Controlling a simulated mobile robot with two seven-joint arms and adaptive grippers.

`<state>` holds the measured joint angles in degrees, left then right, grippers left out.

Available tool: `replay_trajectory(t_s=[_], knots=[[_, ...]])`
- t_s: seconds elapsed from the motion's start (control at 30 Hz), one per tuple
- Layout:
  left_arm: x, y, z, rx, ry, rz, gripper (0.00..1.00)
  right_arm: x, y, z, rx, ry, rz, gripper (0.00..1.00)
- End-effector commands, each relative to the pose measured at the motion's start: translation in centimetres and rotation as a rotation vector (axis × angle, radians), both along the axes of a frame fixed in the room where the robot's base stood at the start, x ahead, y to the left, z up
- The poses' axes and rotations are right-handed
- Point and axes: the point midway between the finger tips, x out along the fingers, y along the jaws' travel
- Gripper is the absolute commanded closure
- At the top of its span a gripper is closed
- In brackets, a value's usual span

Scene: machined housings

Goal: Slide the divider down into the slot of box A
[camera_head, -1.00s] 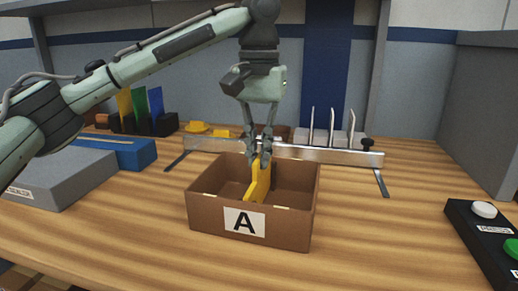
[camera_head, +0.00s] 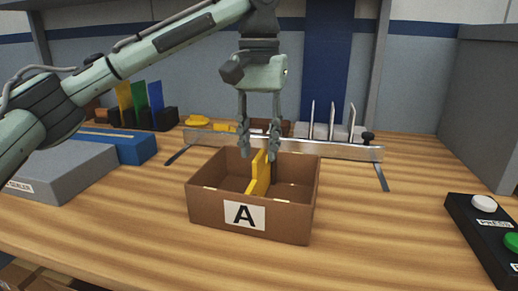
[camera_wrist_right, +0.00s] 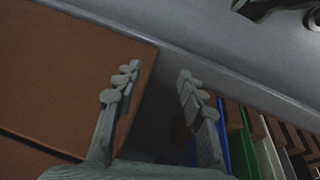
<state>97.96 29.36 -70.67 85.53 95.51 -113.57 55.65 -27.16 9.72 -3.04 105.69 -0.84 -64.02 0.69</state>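The yellow divider (camera_head: 260,174) stands inside box A (camera_head: 211,206), a brown open box with a white "A" label (camera_head: 244,215). It runs front to back near the middle, its top about level with the back rim. Its lower edge and the slot are hidden by the front wall. My right arm is not in the head view.
A metal rail (camera_head: 340,152) on feet stands behind the box. Yellow, green and blue panels (camera_head: 140,100) stand in a holder at back left. A grey unit (camera_head: 65,172) is at left, a black button panel (camera_head: 485,235) at right. Bare table lies right of the box.

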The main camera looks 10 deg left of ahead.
Motion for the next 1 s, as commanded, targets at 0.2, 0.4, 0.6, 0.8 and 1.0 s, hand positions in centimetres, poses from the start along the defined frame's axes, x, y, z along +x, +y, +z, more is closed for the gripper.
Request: replay_trajectory(t_s=[0.2, 0.4, 0.6, 0.8, 1.0], knots=[[0.0, 0.0, 4.9, 0.000, -0.006, 0.003, 0.68, 0.0, 0.0, 0.0, 0.000, 0.000, 0.000, 0.60], [0.0, 0.0, 8.6, 0.000, -0.003, 0.002, 0.68, 0.0, 0.0, 0.0, 0.000, 0.000, 0.000, 0.60], [0.0, 0.0, 10.4, -0.001, 0.000, 0.000, 0.68, 0.0, 0.0, 0.0, 0.000, 0.000, 0.000, 0.60], [0.0, 0.0, 10.7, -0.001, 0.001, 0.000, 0.68, 0.0, 0.0, 0.0, 0.000, 0.000, 0.000, 0.60], [0.0, 0.0, 10.6, -0.001, 0.001, 0.000, 0.68, 0.0, 0.0, 0.0, 0.001, -0.001, 0.000, 0.60]])
